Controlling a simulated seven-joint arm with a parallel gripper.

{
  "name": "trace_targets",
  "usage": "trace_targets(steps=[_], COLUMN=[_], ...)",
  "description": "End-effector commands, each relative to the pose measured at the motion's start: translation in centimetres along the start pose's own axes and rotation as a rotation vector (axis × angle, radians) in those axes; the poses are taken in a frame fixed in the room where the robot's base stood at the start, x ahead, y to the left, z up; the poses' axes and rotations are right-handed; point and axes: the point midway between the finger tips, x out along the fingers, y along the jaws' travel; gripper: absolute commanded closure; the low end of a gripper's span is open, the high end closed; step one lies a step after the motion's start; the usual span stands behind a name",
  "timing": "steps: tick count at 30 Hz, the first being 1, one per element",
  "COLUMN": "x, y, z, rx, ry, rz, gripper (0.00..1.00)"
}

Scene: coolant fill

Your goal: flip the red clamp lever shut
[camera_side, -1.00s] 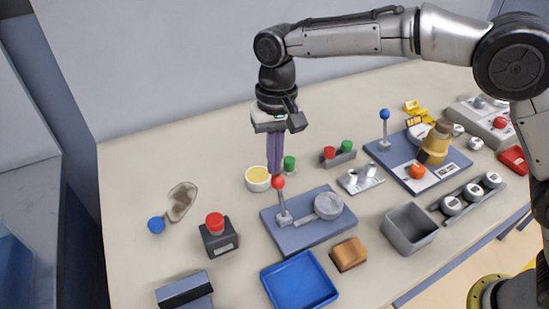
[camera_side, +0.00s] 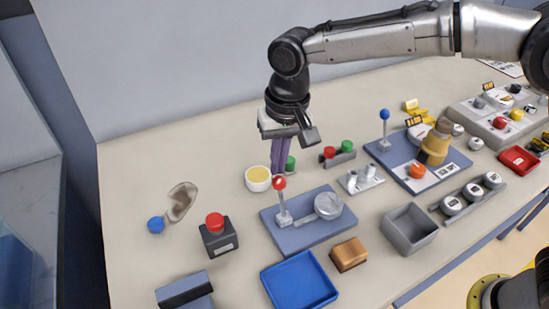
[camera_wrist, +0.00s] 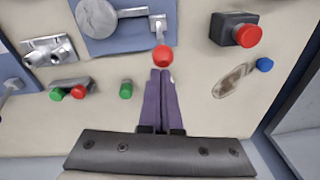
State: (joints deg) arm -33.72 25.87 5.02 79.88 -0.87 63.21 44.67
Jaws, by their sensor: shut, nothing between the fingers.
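The clamp lever with the red ball knob (camera_side: 279,183) stands upright on a blue-grey base plate (camera_side: 296,238). A round grey disc (camera_side: 328,206) with a short arm sits on the same plate, to the right of the lever. My gripper (camera_side: 278,171) is shut and empty, its purple fingers pointing down just behind the red knob. In the wrist view the red knob (camera_wrist: 163,56) is right ahead of the closed fingertips (camera_wrist: 160,72). I cannot tell whether the fingers touch the knob.
A yellow-filled bowl (camera_side: 258,178) stands close to the left of my fingers, and a green cap (camera_side: 290,163) is close to the right. A black box with a red button (camera_side: 215,222) is left of the plate. A blue tray (camera_side: 299,281) and a sponge-like block (camera_side: 348,254) lie in front.

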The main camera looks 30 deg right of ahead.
Motion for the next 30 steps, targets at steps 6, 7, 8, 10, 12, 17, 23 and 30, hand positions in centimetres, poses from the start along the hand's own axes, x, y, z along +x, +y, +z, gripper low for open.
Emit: trace_targets(steps=[6,7,8,10,12,17,23,30], x=[-0.6,-0.6,-0.7,-0.9,-1.0,-1.1,-1.0,-1.0], y=[0.2,0.3,0.3,0.5,0.6,0.9,1.2,1.2], z=[1.5,1.9,2.1,2.9,3.7,5.3,6.7,6.5], rx=[-0.009,-0.012,-0.013,-0.019,-0.019,-0.015,-0.013,-0.012], ry=[0.104,0.124,0.148,0.209,0.260,0.252,0.251,0.251], rz=[-0.019,-0.023,-0.028,-0.040,-0.050,-0.047,-0.046,-0.047], gripper=[1.00,1.00,1.00,1.00,1.00,1.00,1.00,1.00])
